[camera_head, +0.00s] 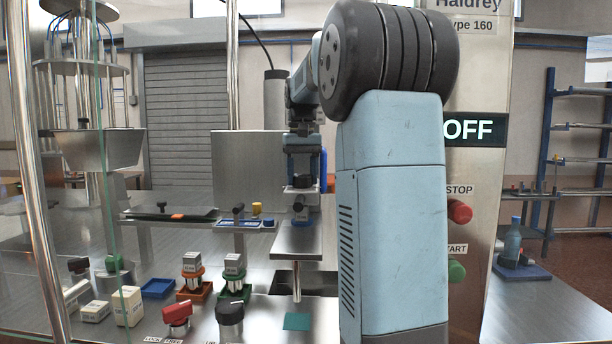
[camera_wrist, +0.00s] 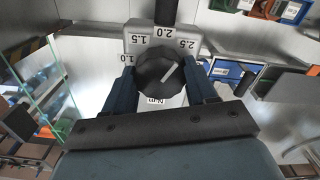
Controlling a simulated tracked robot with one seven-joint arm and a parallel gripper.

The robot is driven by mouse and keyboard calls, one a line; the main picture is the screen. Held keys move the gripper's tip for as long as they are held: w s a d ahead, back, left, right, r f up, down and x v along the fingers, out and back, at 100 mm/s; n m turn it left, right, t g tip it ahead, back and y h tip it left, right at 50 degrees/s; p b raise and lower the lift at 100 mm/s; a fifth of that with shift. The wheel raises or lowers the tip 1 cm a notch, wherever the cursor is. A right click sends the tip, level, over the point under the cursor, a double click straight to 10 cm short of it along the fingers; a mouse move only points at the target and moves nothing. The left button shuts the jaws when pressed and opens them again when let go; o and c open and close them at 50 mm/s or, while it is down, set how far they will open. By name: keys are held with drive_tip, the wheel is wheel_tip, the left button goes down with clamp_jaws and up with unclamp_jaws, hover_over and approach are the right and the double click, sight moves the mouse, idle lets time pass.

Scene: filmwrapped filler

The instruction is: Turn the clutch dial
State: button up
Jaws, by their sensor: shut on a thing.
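The clutch dial (camera_wrist: 154,72) is a dark ribbed knob with a white pointer line. It sits on a grey scale plate (camera_wrist: 137,40) marked 1.0, 1.5, 2.0 and 2.5, with N·m below. The pointer slants to the upper right, roughly toward the 2.5 side. My gripper (camera_wrist: 162,84) is shut on the dial, one blue-grey finger on each side of it. In the head view my gripper (camera_head: 302,186) points down over the small unit on the metal stand; the dial's face cannot be made out there.
A glass pane stands at the left. On the bench are a red-handled knob (camera_head: 177,315), a black knob (camera_head: 230,316), a blue tray (camera_head: 157,288) and cream boxes (camera_head: 127,306). A panel at the right reads OFF (camera_head: 468,129), with a red stop button (camera_head: 460,211) and a green start button (camera_head: 456,271).

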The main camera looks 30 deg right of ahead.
drive_tip(key=shift+m, duration=1.1)
drive_tip(key=o, duration=1.1)
drive_tip(key=shift+c, duration=0.2)
drive_tip(key=shift+r, duration=0.1)
wheel_tip(320, 180, up, 14)
drive_tip(key=shift+f, duration=0.25)
